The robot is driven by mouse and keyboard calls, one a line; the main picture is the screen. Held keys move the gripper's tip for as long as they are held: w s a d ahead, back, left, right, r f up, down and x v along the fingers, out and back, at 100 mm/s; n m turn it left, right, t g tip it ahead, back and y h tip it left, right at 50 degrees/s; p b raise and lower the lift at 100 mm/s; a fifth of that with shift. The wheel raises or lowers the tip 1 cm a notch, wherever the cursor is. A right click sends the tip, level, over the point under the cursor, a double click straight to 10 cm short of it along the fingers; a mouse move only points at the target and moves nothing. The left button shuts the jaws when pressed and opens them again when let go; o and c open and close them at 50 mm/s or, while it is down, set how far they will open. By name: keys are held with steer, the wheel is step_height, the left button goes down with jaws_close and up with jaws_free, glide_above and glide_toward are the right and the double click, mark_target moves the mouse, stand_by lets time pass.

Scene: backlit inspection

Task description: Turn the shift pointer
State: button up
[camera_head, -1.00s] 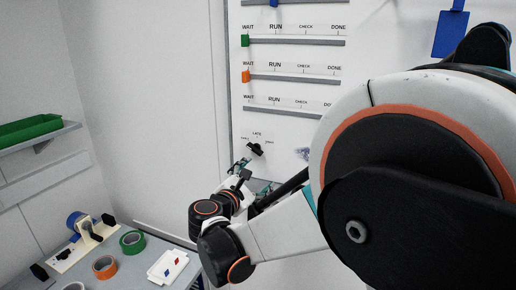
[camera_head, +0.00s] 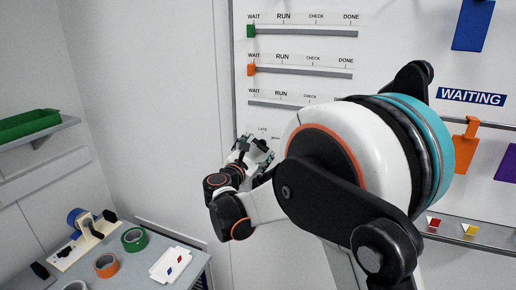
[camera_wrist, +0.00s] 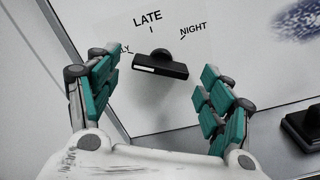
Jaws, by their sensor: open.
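The shift pointer is a black bar (camera_wrist: 174,69) on a round hub, with a white stripe at its left end. In the wrist view it sits below the printed LATE, between a partly covered label ending in LY and NIGHT. Its striped end points left, towards the LY label. My gripper (camera_wrist: 156,68) is open, with one teal-padded finger on each side of the bar and clear space between bar and pads. In the head view my gripper (camera_head: 252,148) is at the board below LATE, and I cannot clearly separate the pointer from the fingers.
The white board carries slider rails with a green slider (camera_head: 251,31) and an orange slider (camera_head: 251,70). A black block (camera_wrist: 303,132) lies right of my gripper. A grey table (camera_head: 140,272) with tape rolls stands lower left. A WAITING sign (camera_head: 471,97) is at right.

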steer(key=shift+x, duration=0.9)
steer(key=c, duration=1.1)
steer(key=shift+o, duration=0.2)
steer(key=shift+m, duration=0.4)
steer(key=m+b, duration=0.5)
steer(key=m, duration=0.5)
steer(key=shift+m, duration=0.4)
